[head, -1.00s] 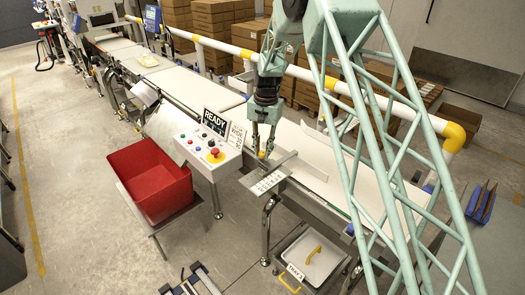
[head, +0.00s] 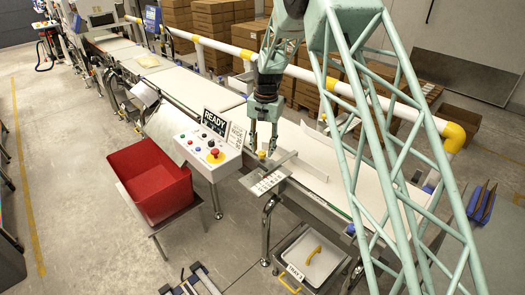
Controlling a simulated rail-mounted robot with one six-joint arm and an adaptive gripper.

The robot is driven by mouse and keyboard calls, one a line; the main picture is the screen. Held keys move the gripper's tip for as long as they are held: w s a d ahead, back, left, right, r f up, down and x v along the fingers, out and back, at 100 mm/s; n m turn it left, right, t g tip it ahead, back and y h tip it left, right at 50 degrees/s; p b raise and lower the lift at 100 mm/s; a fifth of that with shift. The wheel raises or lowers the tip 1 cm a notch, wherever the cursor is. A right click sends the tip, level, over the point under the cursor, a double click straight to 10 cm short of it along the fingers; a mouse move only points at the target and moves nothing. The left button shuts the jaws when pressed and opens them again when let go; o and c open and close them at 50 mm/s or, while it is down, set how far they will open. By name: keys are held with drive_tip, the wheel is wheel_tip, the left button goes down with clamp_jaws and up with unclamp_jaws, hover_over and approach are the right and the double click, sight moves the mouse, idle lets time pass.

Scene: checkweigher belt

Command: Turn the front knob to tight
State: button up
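A small yellow knob (head: 262,155) sits at the near side of the belt, by a grey metal guide bar and above a white marked plate (head: 268,182). The marks on the plate are too small to read. My gripper (head: 263,147) points down right over the knob, with one finger on each side of it. The fingers look spread, with a gap between them and the knob. The knob's exact turn cannot be made out.
A control box (head: 208,154) with a red button and a READY display (head: 214,123) stands just left of my gripper. A red bin (head: 150,180) is further left. A grey guide bar (head: 302,164) crosses the belt at right. A tray (head: 312,262) sits below.

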sight(264, 153)
wheel_tip(264, 153, up, 11)
drive_tip(key=shift+d, duration=0.3)
drive_tip(key=shift+s+f, duration=0.1)
idle(0.5)
drive_tip(key=s+d+r+n+t+b, duration=0.1)
drive_tip(key=s+d+r, duration=0.7)
drive_tip(key=s+r, duration=0.45)
drive_tip(key=s+d+r+n+t+b, duration=0.1)
drive_tip(key=s+d+r+b, duration=0.1)
drive_tip(key=s+d+r, duration=0.85)
drive_tip(key=s+d+f+t+b, duration=0.1)
drive_tip(key=s+d, duration=0.2)
drive_tip(key=s, duration=1.6)
drive_tip(key=s+d+f+n+b, duration=0.1)
drive_tip(key=s+d, duration=0.2)
drive_tip(key=s, duration=1.6)
drive_tip(key=shift+s+d+t+h, duration=0.15)
drive_tip(key=shift+s+t+h, duration=0.15)
drive_tip(key=shift+s+t, duration=0.1)
drive_tip(key=shift+w, duration=0.1)
